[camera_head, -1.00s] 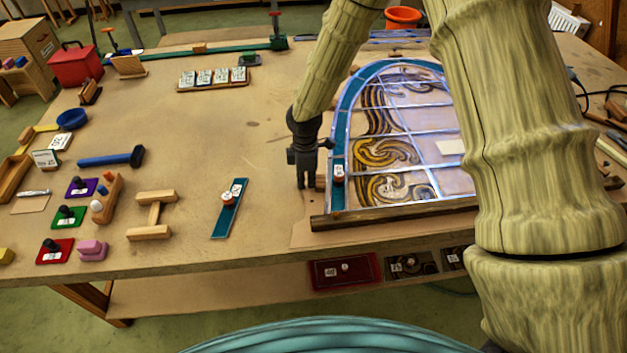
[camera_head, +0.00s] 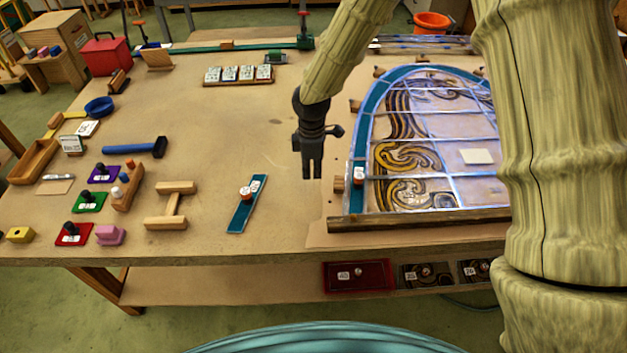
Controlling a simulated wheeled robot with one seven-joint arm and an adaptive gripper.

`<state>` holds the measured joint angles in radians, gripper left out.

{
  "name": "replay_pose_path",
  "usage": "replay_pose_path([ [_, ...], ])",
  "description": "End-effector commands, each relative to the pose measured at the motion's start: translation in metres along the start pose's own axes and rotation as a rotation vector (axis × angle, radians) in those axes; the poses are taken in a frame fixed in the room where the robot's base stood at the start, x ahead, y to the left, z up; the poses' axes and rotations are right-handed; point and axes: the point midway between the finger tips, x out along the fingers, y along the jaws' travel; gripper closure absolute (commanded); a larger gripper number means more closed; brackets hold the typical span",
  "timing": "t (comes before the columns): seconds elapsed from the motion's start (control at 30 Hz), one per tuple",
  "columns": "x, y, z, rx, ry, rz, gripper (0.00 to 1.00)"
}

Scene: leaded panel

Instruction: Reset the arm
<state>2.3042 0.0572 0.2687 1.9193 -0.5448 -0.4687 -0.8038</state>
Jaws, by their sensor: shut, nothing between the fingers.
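My gripper (camera_head: 312,172) points down at the end of my bamboo-textured arm, its fingers shut and empty. It hangs left of the leaded panel and appears to be above the bench top, clear of the objects there. The leaded panel (camera_head: 440,125) is an arched frame with a teal border and yellow-brown swirled pieces, lying at the right of the bench. My arm hides its right part.
A teal strip (camera_head: 240,215) with a round knob lies left of the panel. A wooden H-shaped piece (camera_head: 172,206), a blue hammer (camera_head: 135,149) and coloured blocks lie farther left. A rack of white tiles (camera_head: 238,76) stands at the back. The bench middle is clear.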

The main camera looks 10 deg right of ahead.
Motion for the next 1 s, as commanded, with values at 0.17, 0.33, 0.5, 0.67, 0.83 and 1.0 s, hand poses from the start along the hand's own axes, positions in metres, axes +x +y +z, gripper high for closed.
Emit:
replay_pose_path([
  [0.17,-0.022,0.000,0.000,-0.001,0.000,0.002,1.00],
  [0.33,-0.041,0.000,0.000,-0.001,0.001,0.001,1.00],
  [0.5,-0.052,-0.001,0.000,-0.001,0.000,-0.001,1.00],
  [0.67,-0.055,-0.001,0.000,-0.002,0.000,-0.001,1.00],
  [0.83,-0.067,0.000,0.000,-0.001,0.000,0.000,1.00],
  [1.0,-0.099,0.000,0.000,-0.001,0.000,0.000,1.00],
])
